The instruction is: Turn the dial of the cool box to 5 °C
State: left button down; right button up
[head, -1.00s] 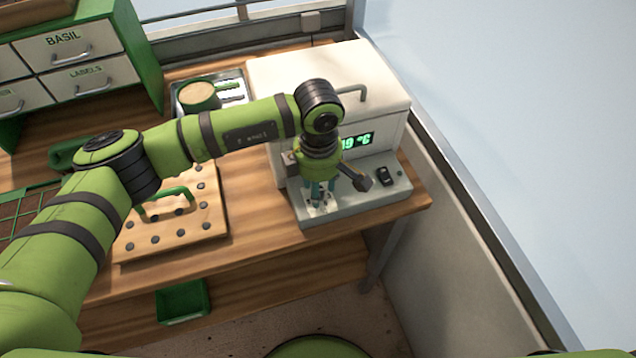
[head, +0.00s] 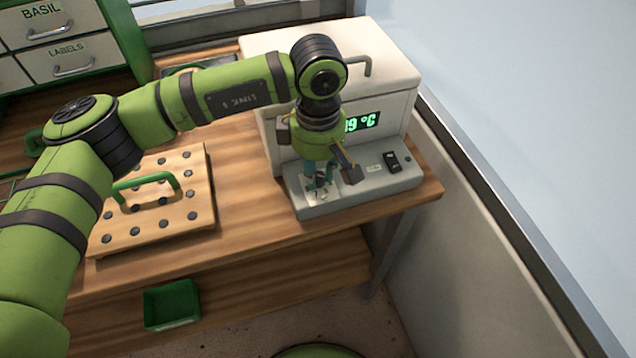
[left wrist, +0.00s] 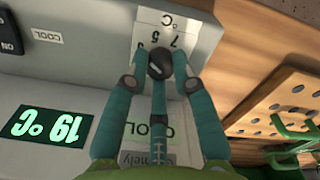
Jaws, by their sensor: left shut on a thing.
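The white cool box (head: 385,65) stands at the right end of the bench, with a grey control ledge (head: 340,200) along its front. Its green display (head: 362,122) is partly hidden by my arm in the head view; in the left wrist view the display (left wrist: 48,122) reads 19 °C, upside down. My left gripper (head: 320,180) points down over the ledge. In the left wrist view its teal fingers are shut on the dark dial (left wrist: 160,62). The dial's scale plate (left wrist: 172,32) shows 7, 5 and °C; the pointer's setting cannot be told. My right gripper is not in view.
A black rocker switch (head: 392,162) sits on the ledge to the right of the dial. A wooden board with pegs and a green handle (head: 150,185) lies left of the cool box. A green bin (head: 172,304) is below the bench. A wall borders the right side.

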pick_arm(q)
jog(key=m+b, duration=0.2)
jog(key=b, duration=0.1)
jog(key=shift+f+m, duration=0.3)
jog(key=shift+f, duration=0.05)
jog(key=shift+r+m+b, duration=0.3)
jog(key=shift+m+b, duration=1.1)
jog(key=shift+b, duration=0.3)
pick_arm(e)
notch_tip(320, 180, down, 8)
pick_arm(q)
jog(key=c, duration=1)
grip_release()
jog(key=shift+c, duration=0.2)
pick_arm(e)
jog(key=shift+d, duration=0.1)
